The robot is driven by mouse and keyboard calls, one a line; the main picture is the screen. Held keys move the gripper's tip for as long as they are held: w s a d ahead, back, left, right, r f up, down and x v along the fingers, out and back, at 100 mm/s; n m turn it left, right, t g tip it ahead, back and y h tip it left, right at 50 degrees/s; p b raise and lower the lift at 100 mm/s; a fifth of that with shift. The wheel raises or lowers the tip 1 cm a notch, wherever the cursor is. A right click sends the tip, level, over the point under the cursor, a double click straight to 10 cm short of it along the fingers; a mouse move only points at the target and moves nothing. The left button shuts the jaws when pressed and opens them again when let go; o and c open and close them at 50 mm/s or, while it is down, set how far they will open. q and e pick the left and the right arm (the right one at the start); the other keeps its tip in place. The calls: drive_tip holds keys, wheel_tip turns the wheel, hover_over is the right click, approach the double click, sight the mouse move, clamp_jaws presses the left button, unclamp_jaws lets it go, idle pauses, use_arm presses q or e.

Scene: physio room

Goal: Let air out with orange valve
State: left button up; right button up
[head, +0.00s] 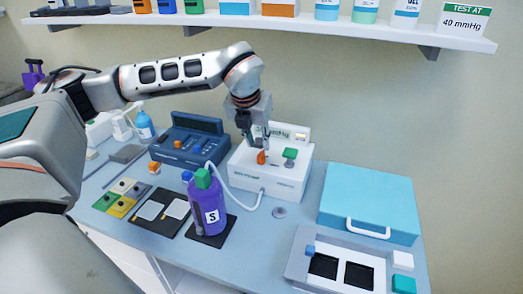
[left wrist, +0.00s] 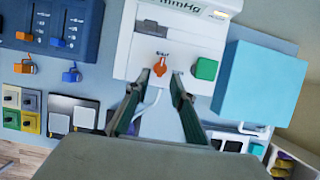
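The orange valve (head: 261,157) is a small knob on the white pressure unit (head: 270,178), with a green knob (head: 290,153) to its right. In the left wrist view the orange valve (left wrist: 160,67) lies just past the fingertips, centred between them, with a small label above it. My left gripper (head: 256,143) is above the unit, pointing down at the valve. Its fingers (left wrist: 158,82) are apart with nothing between them. Whether a fingertip touches the valve cannot be told. The unit's display, marked mmHg, is partly hidden by the gripper in the head view. My right gripper is not in view.
A blue control box (head: 187,142) is to the left, a turquoise case (head: 370,200) to the right.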

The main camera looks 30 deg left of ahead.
sight(261, 153)
use_arm(q)
drive_tip(key=x, duration=0.5)
drive_tip(key=shift+w+f+p, duration=0.15)
drive_tip(key=shift+f+p, duration=0.15)
drive_tip(key=shift+f, duration=0.1)
drive_tip(key=shift+c, duration=0.5)
clamp_jaws()
